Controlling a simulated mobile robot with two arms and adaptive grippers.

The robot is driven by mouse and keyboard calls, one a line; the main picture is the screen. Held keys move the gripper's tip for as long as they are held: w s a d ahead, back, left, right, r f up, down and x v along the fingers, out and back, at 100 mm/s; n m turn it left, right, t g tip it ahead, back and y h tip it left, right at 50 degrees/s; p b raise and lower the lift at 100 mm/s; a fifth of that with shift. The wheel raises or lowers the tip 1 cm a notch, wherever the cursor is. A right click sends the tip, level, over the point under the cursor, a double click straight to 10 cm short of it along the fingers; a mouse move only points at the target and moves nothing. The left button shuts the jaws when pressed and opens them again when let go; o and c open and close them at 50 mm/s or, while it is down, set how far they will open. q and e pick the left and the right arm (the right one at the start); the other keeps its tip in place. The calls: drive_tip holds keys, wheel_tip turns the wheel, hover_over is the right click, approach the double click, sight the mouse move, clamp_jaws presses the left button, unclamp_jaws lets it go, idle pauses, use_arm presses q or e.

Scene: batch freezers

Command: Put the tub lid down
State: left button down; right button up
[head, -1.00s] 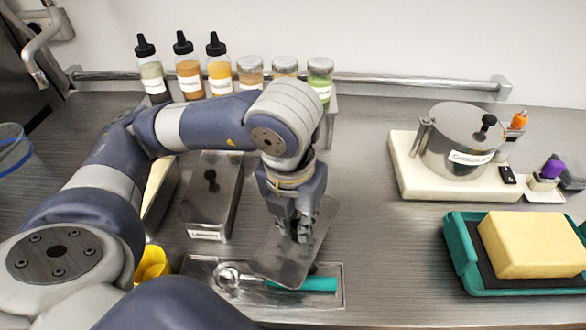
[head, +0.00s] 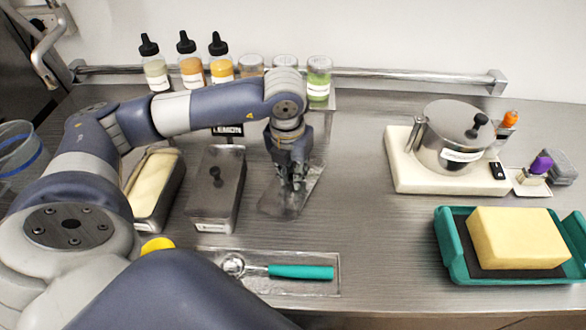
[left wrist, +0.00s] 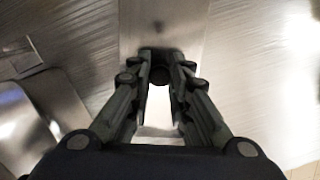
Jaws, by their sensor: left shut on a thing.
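The tub lid (head: 272,205) is a flat metal plate, held at the middle of the counter. My left gripper (head: 293,184) points down and is shut on the lid's dark knob. In the left wrist view, the lid (left wrist: 185,22) reaches out beyond the fingers (left wrist: 160,68), with the knob between them. I cannot tell whether the lid touches the counter or hangs just above it. An open metal tub (head: 158,180) of cream-coloured ice cream stands at the left. My right gripper is out of view.
A lidded tub (head: 212,212) stands just left of the held lid. A shallow tray (head: 215,285) with a teal-handled scoop (head: 300,272) lies in front. Bottles (head: 155,72) and jars (head: 318,85) line the back. A pot (head: 455,140) and teal tray (head: 455,265) stand right; the counter between is clear.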

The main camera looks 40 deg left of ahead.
use_arm(q)
drive_tip(key=shift+f, duration=0.2)
drive_tip(key=shift+f+b, duration=0.2)
drive_tip(key=shift+b, duration=0.1)
drive_tip(key=c, duration=1.5)
unclamp_jaws()
drive_tip(key=shift+r, duration=0.1)
